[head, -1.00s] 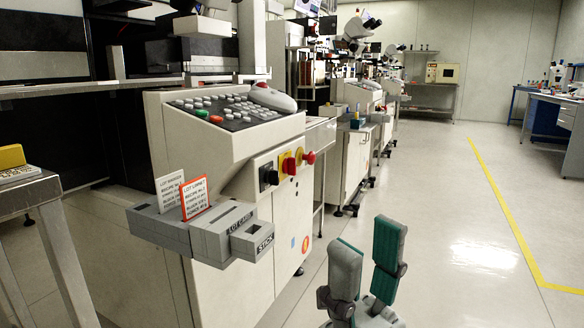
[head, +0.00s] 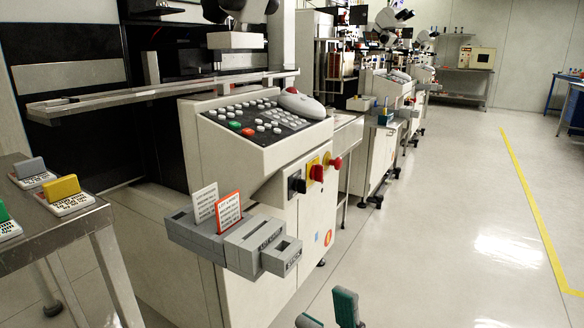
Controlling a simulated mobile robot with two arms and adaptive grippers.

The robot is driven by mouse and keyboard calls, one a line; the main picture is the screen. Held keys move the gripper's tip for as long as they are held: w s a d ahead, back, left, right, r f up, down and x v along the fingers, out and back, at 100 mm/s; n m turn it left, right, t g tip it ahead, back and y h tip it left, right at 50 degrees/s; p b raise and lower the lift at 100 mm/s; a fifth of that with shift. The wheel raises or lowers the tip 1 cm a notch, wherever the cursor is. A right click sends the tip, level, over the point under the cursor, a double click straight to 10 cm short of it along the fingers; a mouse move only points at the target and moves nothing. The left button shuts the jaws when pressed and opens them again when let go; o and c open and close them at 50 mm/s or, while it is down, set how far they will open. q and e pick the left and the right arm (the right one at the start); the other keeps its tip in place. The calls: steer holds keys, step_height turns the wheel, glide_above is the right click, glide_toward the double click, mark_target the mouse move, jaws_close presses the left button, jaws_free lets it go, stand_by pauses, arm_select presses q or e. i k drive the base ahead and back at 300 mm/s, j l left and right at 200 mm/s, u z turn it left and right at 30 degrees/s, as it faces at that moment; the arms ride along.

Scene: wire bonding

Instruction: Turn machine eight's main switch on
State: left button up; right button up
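The nearest machine (head: 255,180) is a pale cabinet with a sloped keypad (head: 262,120); no machine number is readable. Its front has a black rotary knob (head: 296,184), a red knob on a yellow plate (head: 317,171) and a red mushroom button (head: 334,165). I cannot tell from labels which is the main switch. My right gripper (head: 327,314) is at the bottom edge, below and apart from these controls. Only its green-grey fingertips show; they are spread with nothing between them. My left gripper is out of view.
A grey card holder (head: 240,244) with two lot cards juts from the machine's front left. A metal side table (head: 60,232) with coloured blocks stands at left. More machines line the row behind. The floor (head: 440,230) at right is clear, with a yellow line (head: 530,200).

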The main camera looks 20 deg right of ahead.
mark_target(316, 173)
steer(key=l+u, duration=0.4)
steer(key=l, duration=0.2)
steer(key=l+u, duration=0.45)
steer(key=l, duration=0.65)
steer(key=k+l+u, duration=0.1)
steer(key=l, duration=0.35)
steer(key=k+l, duration=0.1)
steer(key=l, duration=0.4)
steer(key=k+l, duration=0.1)
steer(key=l, duration=0.35)
steer(key=l+u, duration=0.1)
steer(key=l, duration=0.35)
steer(key=k+l, duration=0.15)
steer(key=l, duration=0.3)
steer(key=k+l+u, duration=0.1)
steer(key=l, duration=0.35)
steer(key=k+l, duration=0.1)
steer(key=l, duration=0.35)
